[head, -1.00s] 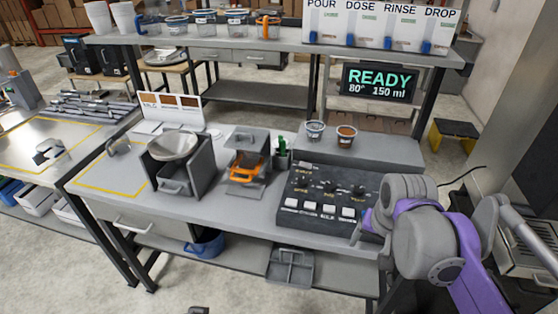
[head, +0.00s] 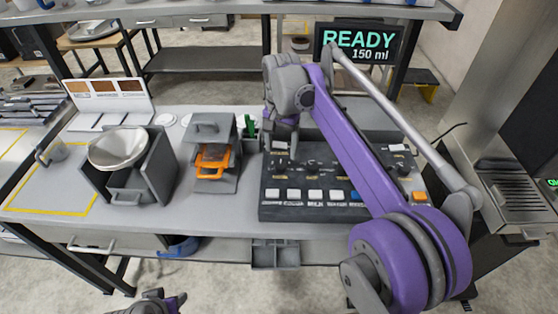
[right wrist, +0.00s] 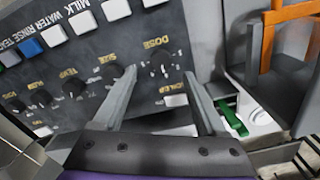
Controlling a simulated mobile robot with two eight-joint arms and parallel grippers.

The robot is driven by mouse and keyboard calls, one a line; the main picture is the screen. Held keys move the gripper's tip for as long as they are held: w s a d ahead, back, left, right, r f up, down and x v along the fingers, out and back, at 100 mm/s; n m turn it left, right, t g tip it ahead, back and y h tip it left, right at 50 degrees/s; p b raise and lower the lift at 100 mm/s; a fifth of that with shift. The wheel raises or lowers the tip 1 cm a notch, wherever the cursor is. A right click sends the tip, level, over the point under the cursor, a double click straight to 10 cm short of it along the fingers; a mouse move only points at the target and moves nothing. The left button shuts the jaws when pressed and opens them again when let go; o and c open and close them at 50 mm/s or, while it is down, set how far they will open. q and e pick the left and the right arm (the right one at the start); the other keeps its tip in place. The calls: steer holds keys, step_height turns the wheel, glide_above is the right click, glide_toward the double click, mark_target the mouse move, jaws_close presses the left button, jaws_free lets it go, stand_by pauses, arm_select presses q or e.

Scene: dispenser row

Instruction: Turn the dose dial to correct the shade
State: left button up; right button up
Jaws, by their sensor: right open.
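The dose dial (right wrist: 161,66) is a dark knob under the DOSE label on the dark control panel (head: 300,210), seen upside down in the right wrist view. In the head view it is the leftmost knob (head: 281,167). My right gripper (right wrist: 160,75) is open, with one finger on each side of the dial in the picture; I cannot tell whether they touch it. It shows above the panel's left part in the head view (head: 281,143). A shade card (head: 110,92) with brown swatches stands at the back left. Part of my left arm shows at the bottom edge; its jaws are unclear.
A grey stand with an orange-handled part (head: 213,160) and a green object (head: 251,128) stand just left of the panel. A grey holder with a pale bowl (head: 118,148) is further left. The screen (head: 357,44) reads READY, 150 ml.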

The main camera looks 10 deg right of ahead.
mark_target(280, 164)
step_height(280, 164, down, 6)
steer(key=shift+w+r, duration=0.1)
steer(key=shift+w, duration=0.05)
jaws_close()
stand_by(0.5)
